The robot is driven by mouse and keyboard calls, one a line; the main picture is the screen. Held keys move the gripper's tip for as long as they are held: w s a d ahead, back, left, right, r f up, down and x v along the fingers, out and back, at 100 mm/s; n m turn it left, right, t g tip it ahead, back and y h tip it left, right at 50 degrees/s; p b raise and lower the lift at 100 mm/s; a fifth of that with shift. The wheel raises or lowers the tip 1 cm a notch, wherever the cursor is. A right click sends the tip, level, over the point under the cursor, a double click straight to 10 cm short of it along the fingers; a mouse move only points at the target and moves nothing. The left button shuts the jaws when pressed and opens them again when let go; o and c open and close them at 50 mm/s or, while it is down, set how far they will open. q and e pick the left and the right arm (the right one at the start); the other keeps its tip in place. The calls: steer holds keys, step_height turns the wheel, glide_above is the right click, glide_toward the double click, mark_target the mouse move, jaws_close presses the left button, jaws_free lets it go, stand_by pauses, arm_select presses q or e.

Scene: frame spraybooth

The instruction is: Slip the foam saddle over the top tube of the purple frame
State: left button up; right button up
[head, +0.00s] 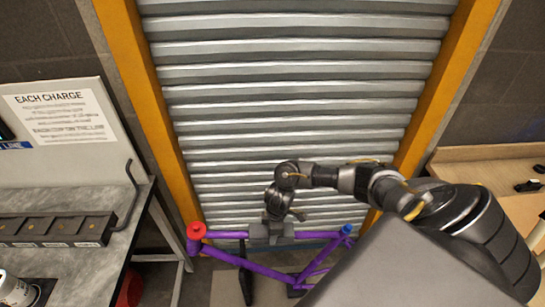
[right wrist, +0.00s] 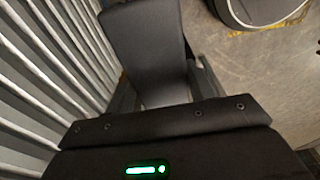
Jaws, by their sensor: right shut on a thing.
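The purple frame (head: 262,272) stands low in front of the shutter in the head view, with a red cap (head: 196,231) at its left end and a blue cap (head: 346,230) at its right. The grey foam saddle (head: 262,237) is at the middle of the top tube (head: 225,235) and hides that stretch. I cannot tell whether it straddles the tube fully. My right gripper (head: 273,219) is directly above, shut on the saddle. In the right wrist view the saddle (right wrist: 150,45) fills the space between the fingers. My left gripper is out of view.
A ribbed metal shutter (head: 290,100) with orange posts (head: 140,75) rises behind the frame. A grey bench (head: 90,275) with a black slotted rack (head: 55,230) stands at left. A wooden table (head: 490,155) is at right.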

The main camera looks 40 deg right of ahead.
steer(key=shift+s+f, duration=0.1)
steer(key=shift+f, duration=0.1)
steer(key=o, duration=1)
steer(key=shift+o, duration=0.2)
steer(key=r, duration=0.6)
steer(key=d+r+p, duration=0.1)
steer(key=r, duration=0.2)
steer(key=shift+s+r, duration=0.15)
steer(key=shift+r, duration=0.1)
steer(key=shift+s+r, duration=0.1)
steer(key=shift+r, duration=0.5)
